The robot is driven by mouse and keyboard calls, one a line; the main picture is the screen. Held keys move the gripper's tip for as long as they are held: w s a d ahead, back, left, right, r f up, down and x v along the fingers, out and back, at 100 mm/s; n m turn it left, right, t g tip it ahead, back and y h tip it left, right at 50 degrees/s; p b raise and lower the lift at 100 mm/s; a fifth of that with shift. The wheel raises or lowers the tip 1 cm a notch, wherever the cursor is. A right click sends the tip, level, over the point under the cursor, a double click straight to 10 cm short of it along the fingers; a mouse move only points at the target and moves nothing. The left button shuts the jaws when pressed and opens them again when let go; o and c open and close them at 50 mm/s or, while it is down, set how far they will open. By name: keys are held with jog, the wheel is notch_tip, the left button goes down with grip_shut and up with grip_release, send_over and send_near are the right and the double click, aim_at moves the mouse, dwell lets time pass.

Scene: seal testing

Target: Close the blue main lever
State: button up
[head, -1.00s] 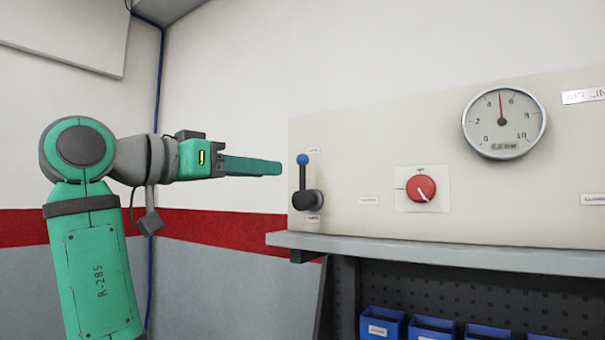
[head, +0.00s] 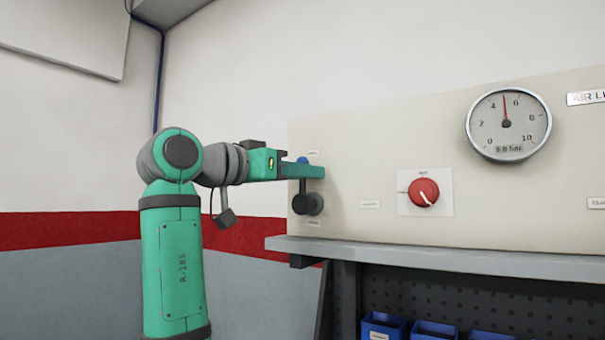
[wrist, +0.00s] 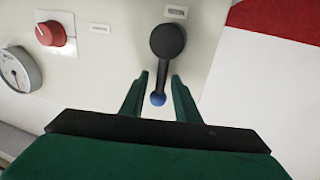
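The blue main lever (head: 303,188) is on the left end of the beige panel. Its dark arm points upward from a round dark hub, and the blue knob is mostly hidden behind my gripper in the head view. My gripper (head: 318,170) reaches in from the left at knob height. In the wrist view the lever (wrist: 165,62) runs down from its hub to the blue knob, which lies between the two green fingers of my gripper (wrist: 159,84). The fingers are open, with a gap on each side of the lever.
A red knob (head: 424,192) and a round pressure gauge (head: 509,125) are on the panel (head: 370,140) to the right. A grey shelf edge (head: 430,258) runs below the panel. Blue bins (head: 384,326) stand under it.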

jog(key=shift+d, duration=0.1)
grip_shut()
jog(key=shift+r, duration=0.1)
